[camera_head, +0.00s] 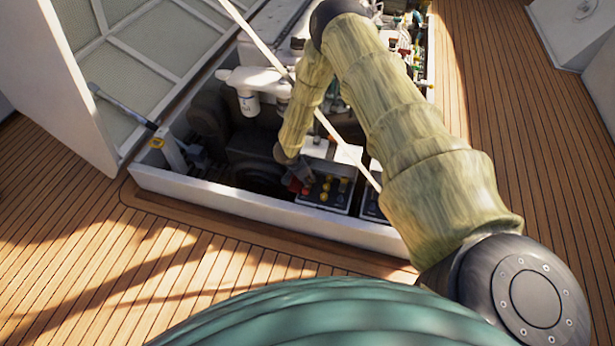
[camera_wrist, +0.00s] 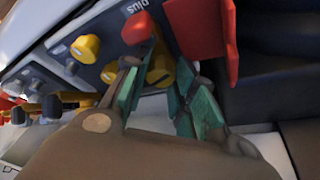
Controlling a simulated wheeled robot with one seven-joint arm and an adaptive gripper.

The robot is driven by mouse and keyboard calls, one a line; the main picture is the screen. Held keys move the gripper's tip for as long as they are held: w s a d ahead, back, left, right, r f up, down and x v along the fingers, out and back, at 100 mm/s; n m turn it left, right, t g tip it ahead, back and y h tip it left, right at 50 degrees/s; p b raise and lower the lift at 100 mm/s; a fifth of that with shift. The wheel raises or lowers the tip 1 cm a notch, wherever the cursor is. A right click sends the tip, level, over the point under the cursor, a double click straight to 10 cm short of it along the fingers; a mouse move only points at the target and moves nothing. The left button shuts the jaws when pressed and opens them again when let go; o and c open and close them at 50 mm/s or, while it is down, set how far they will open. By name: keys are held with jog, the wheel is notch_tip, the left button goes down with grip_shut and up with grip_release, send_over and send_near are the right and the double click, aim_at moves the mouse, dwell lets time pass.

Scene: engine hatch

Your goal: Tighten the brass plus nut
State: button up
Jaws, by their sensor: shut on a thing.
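My gripper (camera_wrist: 160,82) reaches down to the battery panel in the wrist view, its two green-padded fingers close together. A yellow brass nut (camera_wrist: 159,72) shows between the fingertips, partly hidden by them, and the fingers are shut on it. The word "plus" is printed upside down on the grey panel (camera_wrist: 112,22) nearby. In the head view my gripper (camera_head: 297,178) is small and dark at the left part of the battery box (camera_head: 338,200), and the nut cannot be made out there.
A red knob (camera_wrist: 137,27) and a red cover (camera_wrist: 205,40) stand close to the fingers. Other yellow knobs (camera_wrist: 86,48) sit on the panel to the left. The raised hatch lid (camera_head: 80,90) stands left.

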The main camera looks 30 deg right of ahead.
dwell(0.4)
jog(key=o, duration=1)
jog(key=shift+a, duration=0.1)
jog(key=shift+v, duration=3.95)
jog(key=shift+w, duration=0.1)
